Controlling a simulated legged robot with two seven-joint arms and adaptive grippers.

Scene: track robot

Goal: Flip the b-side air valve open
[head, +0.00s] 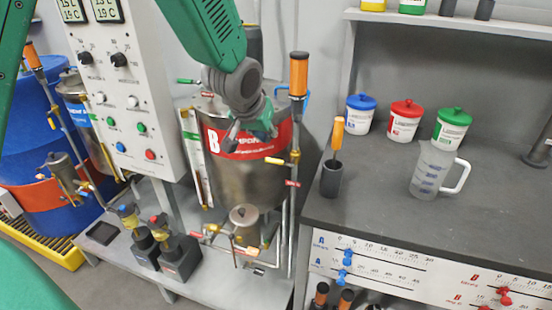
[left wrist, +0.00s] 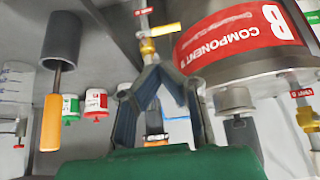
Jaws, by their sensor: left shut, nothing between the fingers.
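The component B tank (head: 245,170) is a steel drum with a red label, at the centre of the head view. A valve with a yellow handle (head: 275,160) sits on the upright pipe at the tank's right side, above a small red tag. A yellow-handled valve also shows in the left wrist view (left wrist: 163,30), beyond the fingertips. The tags are too small to tell which is the air valve. My left gripper (head: 250,138) is in front of the tank's label, shut and empty; its fingers meet in the left wrist view (left wrist: 158,72). My right gripper is not in view.
A control panel (head: 125,90) stands left of the tank. An orange-handled tool in a grey holder (head: 332,180) and a clear jug (head: 432,170) stand on the dark bench (head: 385,215) at right. Pumps (head: 180,258) sit on the low shelf. Pipes crowd the tank.

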